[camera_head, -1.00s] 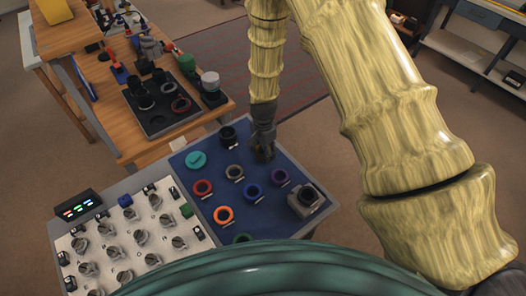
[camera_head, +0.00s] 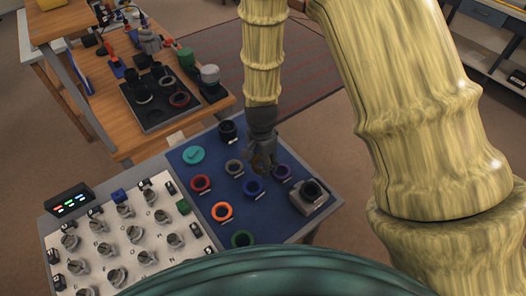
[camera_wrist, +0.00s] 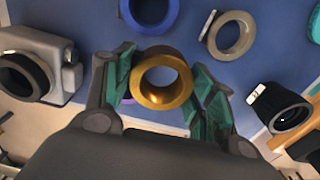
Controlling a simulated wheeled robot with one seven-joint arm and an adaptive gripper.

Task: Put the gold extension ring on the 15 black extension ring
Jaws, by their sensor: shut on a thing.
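My gripper (camera_wrist: 163,80) is shut on the gold extension ring (camera_wrist: 164,97), held between its green finger pads in the wrist view. In the head view my gripper (camera_head: 262,160) hangs over the blue mat (camera_head: 205,229), with the ring small and dark between the fingers. A black ring-like part (camera_head: 228,132) with a white tag stands at the mat's far edge; it also shows at the right of the wrist view (camera_wrist: 283,104). I cannot read which part is the 15 black extension ring. Other black rings lie in the dark tray (camera_head: 150,120) on the wooden table.
Around my gripper on the mat lie a grey ring (camera_head: 234,168), a blue ring (camera_head: 254,188), a purple ring (camera_head: 282,172), a red ring (camera_head: 201,184) and an orange ring (camera_head: 222,212). A grey camera body (camera_head: 309,198) stands at right. A knob panel (camera_head: 150,219) is at left.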

